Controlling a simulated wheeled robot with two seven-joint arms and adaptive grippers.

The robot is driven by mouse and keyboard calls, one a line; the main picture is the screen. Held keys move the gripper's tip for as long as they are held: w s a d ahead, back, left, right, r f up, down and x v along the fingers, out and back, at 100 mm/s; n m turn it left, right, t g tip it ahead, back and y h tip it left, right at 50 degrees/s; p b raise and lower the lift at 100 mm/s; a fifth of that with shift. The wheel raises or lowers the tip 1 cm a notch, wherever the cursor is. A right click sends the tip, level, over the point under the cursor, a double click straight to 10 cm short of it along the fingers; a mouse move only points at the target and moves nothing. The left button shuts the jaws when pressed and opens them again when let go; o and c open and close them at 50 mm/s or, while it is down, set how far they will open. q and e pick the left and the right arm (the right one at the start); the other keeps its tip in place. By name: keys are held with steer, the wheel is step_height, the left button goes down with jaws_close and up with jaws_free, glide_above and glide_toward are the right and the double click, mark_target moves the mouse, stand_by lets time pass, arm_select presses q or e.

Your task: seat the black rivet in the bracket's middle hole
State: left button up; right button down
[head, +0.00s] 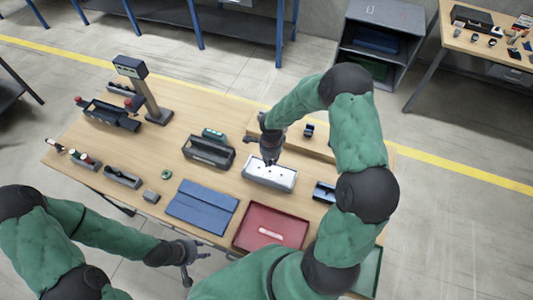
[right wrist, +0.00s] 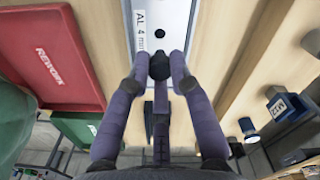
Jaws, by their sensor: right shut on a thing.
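The bracket is a pale plate in a grey holder (head: 270,174) on the table, with several dark holes along it. My right gripper (head: 270,160) is directly over its upper edge. In the right wrist view, my right gripper (right wrist: 160,78) is shut on the black rivet (right wrist: 160,65). The pale plate (right wrist: 155,20), marked "AL 4 mm", lies beyond the fingertips. The rivet's lower end and the middle hole are hidden, so I cannot tell whether they touch. My left gripper (head: 187,262) is open and empty, at the table's front edge.
A red tray (head: 250,240), marked "REWORK", and a blue mat (head: 202,207) lie in front of the bracket. A dark open box (head: 208,152) stands left of it. A raised wooden block (head: 308,145) lies behind.

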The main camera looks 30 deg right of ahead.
steer(key=shift+s, duration=0.1)
steer(key=shift+f+b, duration=0.1)
steer(key=shift+b, duration=0.65)
steer(key=b, duration=0.5)
glide_above(270, 168)
steer(key=s, duration=0.1)
steer(key=f, duration=0.4)
steer(key=shift+s+a+f, duration=0.1)
steer(key=shift+s+a, duration=0.1)
steer(key=shift+a, duration=0.2)
steer(key=shift+b, duration=1.05)
steer(key=shift+f+b, duration=1.05)
steer(key=shift+b, duration=0.15)
steer(key=c, duration=1)
jaws_free()
